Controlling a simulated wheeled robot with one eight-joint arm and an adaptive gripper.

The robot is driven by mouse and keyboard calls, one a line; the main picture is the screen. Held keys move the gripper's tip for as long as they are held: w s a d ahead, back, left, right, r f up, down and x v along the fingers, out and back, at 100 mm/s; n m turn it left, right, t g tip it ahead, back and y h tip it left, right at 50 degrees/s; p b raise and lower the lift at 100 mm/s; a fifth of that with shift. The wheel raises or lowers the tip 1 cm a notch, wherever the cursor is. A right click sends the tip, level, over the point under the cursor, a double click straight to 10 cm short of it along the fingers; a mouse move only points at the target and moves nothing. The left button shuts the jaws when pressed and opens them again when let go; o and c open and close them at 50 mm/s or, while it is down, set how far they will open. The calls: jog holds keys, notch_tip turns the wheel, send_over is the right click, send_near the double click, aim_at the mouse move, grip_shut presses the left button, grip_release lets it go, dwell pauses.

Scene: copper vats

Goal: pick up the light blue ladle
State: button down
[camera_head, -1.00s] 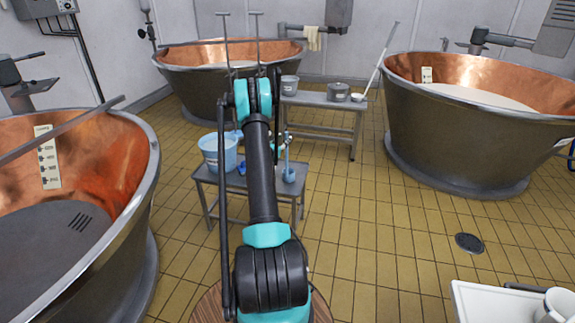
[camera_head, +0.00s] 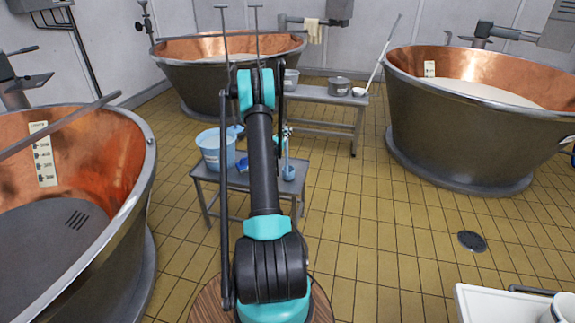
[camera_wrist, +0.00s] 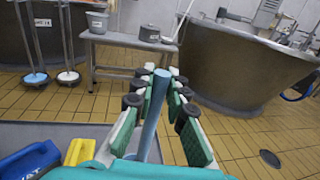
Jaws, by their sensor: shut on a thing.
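The light blue ladle (camera_head: 287,158) stands upright by the right end of the near grey bench, with its bowl end low at the bench top. In the wrist view its handle (camera_wrist: 152,118) rises between my two padded fingers. My gripper (camera_wrist: 160,88) is shut on this handle, with a green pad on each side. In the head view my gripper (camera_head: 285,134) is partly hidden behind my arm. I cannot tell whether the bowl touches the bench.
A light blue bucket (camera_head: 215,150) and a small blue item (camera_head: 242,164) share the near bench (camera_head: 205,176). A second bench (camera_head: 325,98) with pots stands behind. Copper vats stand left (camera_head: 125,190), back (camera_head: 185,75) and right (camera_head: 430,130). Tiled floor is open at right.

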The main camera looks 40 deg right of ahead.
jog(key=shift+r, duration=0.15)
notch_tip(320, 180, up, 20)
dwell(0.7)
dwell(0.4)
